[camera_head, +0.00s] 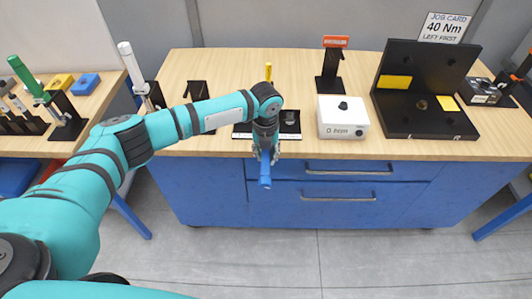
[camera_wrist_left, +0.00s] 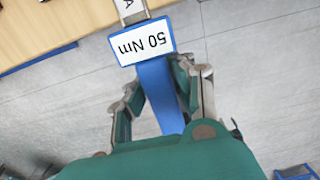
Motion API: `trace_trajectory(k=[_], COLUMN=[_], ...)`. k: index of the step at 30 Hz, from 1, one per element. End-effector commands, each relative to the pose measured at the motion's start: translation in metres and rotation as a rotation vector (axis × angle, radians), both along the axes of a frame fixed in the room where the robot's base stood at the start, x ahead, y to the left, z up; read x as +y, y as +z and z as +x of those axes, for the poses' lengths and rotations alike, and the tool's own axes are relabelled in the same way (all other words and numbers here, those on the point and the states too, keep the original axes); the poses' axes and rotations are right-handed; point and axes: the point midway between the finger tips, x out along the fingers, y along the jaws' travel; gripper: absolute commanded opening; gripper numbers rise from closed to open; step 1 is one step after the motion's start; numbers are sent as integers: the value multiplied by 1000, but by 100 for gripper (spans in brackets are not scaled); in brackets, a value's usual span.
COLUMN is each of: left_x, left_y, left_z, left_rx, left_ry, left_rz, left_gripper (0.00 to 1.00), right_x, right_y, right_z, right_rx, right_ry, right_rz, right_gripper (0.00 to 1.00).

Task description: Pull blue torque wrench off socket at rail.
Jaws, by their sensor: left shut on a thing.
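The blue torque wrench (camera_head: 265,182) is in my left gripper (camera_head: 266,156), just in front of the bench's front edge. In the left wrist view, the gripper's fingers (camera_wrist_left: 160,88) close on either side of the wrench's blue handle (camera_wrist_left: 158,84). A white "50 Nm" label (camera_wrist_left: 142,42) faces the camera, with a grey shaft marked "A" beyond it at the bench edge. The wrench head is out of frame or hidden by my arm, so its contact with a socket cannot be told. A black rail (camera_head: 291,136) lies at the bench front, partly behind my left arm. My right gripper is not in view.
A white box (camera_head: 342,117) and a large black stand (camera_head: 426,127) are on the wooden bench (camera_head: 225,62) to the right. A small yellow post (camera_head: 268,71) stands behind my wrist. Blue drawers with handles (camera_head: 347,172) lie below. The floor in front is clear.

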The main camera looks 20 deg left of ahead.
Motion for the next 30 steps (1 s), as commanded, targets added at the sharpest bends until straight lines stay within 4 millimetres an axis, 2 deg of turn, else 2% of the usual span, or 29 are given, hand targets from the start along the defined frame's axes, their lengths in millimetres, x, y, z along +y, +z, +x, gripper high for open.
trace_trajectory(k=[30], left_x=[-1], left_y=[-20], left_z=[2], left_rx=[-6], left_ry=[0], left_rz=[-2], left_gripper=[0], right_x=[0], right_y=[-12], right_z=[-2], right_rx=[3], right_ry=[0], right_rz=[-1], right_gripper=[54])
